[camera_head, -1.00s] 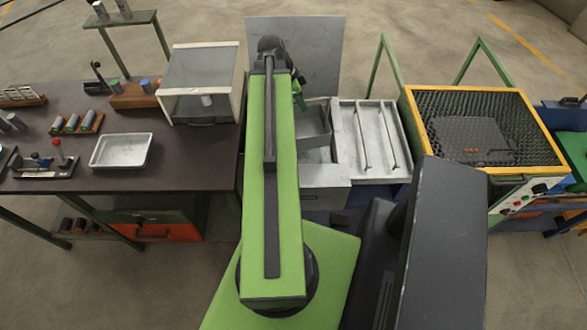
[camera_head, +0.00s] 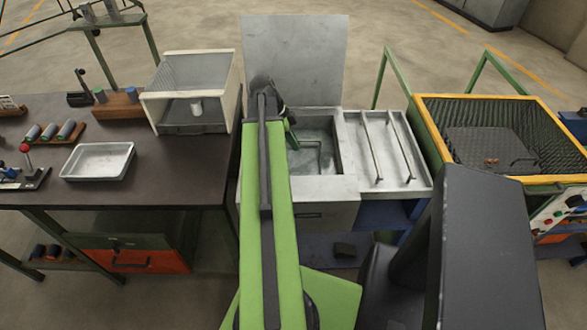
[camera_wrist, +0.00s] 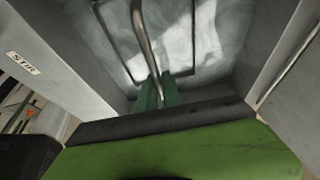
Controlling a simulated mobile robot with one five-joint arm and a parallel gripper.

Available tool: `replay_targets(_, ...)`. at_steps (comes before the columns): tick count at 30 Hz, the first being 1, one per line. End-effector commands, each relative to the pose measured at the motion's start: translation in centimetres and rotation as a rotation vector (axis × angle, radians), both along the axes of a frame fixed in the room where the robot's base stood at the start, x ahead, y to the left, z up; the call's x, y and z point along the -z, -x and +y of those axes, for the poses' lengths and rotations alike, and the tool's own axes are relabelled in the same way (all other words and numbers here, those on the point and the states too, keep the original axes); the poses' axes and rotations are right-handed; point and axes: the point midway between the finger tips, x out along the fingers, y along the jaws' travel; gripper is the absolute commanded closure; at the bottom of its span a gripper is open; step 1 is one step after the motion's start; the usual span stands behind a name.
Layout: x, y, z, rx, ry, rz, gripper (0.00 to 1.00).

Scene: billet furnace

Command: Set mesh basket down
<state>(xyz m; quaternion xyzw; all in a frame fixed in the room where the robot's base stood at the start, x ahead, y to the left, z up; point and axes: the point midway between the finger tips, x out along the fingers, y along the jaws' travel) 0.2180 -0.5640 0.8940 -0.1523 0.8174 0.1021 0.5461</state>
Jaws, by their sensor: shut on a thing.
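My gripper (camera_wrist: 158,90) shows its green fingers in the wrist view, shut on a metal rod, the handle of the mesh basket (camera_wrist: 146,38). Dark wire outlines of a rectangle surround the rod; the mesh itself is hard to make out. Below lies the pale, rippled interior of the grey tank (camera_head: 337,143), with its walls on both sides. In the head view my arm reaches over the tank's left part and hides much of the gripper. Whether the basket touches the tank floor cannot be told.
A grey drain tray (camera_head: 396,181) with two bars adjoins the tank on the right. An upright grey panel (camera_head: 293,55) stands behind. A yellow-rimmed mesh-walled bin (camera_head: 500,98) is farther right. At left, a dark table (camera_head: 165,178) holds a white-framed clear box (camera_head: 190,75) and a white tray (camera_head: 70,174).

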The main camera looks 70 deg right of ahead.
Motion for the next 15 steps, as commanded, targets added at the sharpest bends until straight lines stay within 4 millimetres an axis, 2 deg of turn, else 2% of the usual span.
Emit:
replay_targets(1,2.3,0.0,0.0,0.0,0.0,0.0,1.0)
replay_targets(3,3.4,0.0,0.0,-0.001,0.0,0.0,1.0)
replay_targets(9,3.6,0.0,0.0,-0.001,0.001,0.0,1.0)
replay_targets(15,6.9,0.0,0.0,-0.001,0.001,0.0,1.0)
